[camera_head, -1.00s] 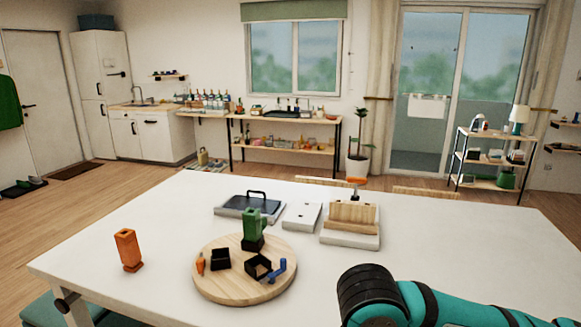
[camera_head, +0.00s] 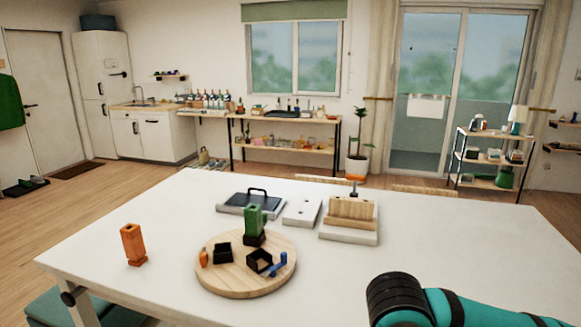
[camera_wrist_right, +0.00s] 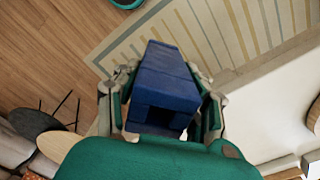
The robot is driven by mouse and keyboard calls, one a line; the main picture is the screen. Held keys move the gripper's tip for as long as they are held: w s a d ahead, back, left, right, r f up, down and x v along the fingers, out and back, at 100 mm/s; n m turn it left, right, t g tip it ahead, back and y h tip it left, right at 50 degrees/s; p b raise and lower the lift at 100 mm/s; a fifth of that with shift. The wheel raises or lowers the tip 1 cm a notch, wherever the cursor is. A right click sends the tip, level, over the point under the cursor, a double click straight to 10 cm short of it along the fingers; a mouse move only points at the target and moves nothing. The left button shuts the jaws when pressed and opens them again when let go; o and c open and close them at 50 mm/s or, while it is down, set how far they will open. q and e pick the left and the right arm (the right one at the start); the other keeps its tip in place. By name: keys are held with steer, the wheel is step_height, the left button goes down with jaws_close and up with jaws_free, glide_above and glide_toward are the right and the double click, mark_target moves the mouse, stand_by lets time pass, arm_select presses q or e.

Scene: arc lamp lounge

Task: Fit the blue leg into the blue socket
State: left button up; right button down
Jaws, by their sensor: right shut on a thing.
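In the right wrist view, my right gripper (camera_wrist_right: 163,98) is shut on the blue leg (camera_wrist_right: 165,72), a square-sided block with an opening in its near end. It is held over the floor beside the white table. On the round wooden board (camera_head: 236,284) stand dark sockets. The front-right socket (camera_head: 259,261) has a small blue piece (camera_head: 278,264) beside it; it looks empty. The left socket (camera_head: 222,253) has a small orange piece beside it. A green leg (camera_head: 254,220) stands upright in the back socket. My left gripper is not in view.
An orange leg (camera_head: 133,244) stands on the white table (camera_head: 170,225), left of the board. Behind the board are a dark tray with a handle (camera_head: 248,202), a white block (camera_head: 302,212) and a wooden holder (camera_head: 349,213). The table right of the holder is clear.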

steer(key=d+f+n, duration=0.2)
steer(key=d+n, duration=0.4)
steer(key=n, duration=0.7)
steer(key=shift+d+f+n, duration=0.35)
steer(key=shift+d+n, duration=0.05)
